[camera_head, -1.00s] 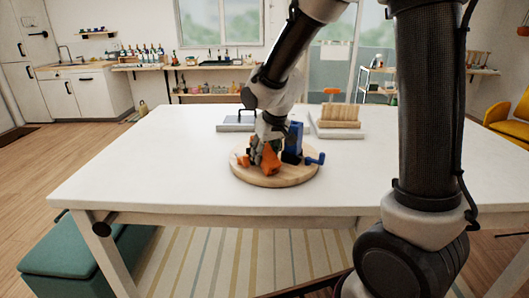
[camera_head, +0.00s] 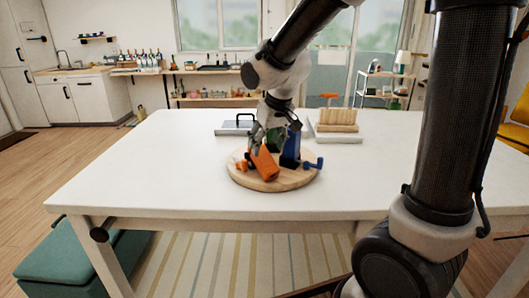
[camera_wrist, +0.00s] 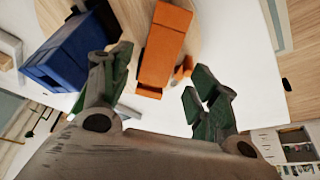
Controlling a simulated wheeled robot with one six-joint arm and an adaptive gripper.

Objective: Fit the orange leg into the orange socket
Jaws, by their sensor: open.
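A large orange block (camera_head: 264,163) sits tilted on the round wooden board (camera_head: 293,181), with a smaller orange piece (camera_head: 242,163) at its left. I cannot tell for certain which is the leg and which the socket. My gripper (camera_head: 262,142) is just above and behind the orange block, open, with green finger pads. In the wrist view the block (camera_wrist: 165,45) lies beyond and between the parted fingertips (camera_wrist: 158,88), apart from both. The small orange piece (camera_wrist: 184,68) is right of it, near the right finger. Its lower contact with the board is hidden.
A blue block (camera_head: 291,152) stands close right of the orange block, with a small blue piece (camera_head: 313,163) beside it. Behind are a grey tray with a dark handle (camera_head: 235,128) and a wooden rack (camera_head: 338,120). The white table (camera_head: 130,170) is clear at left and front.

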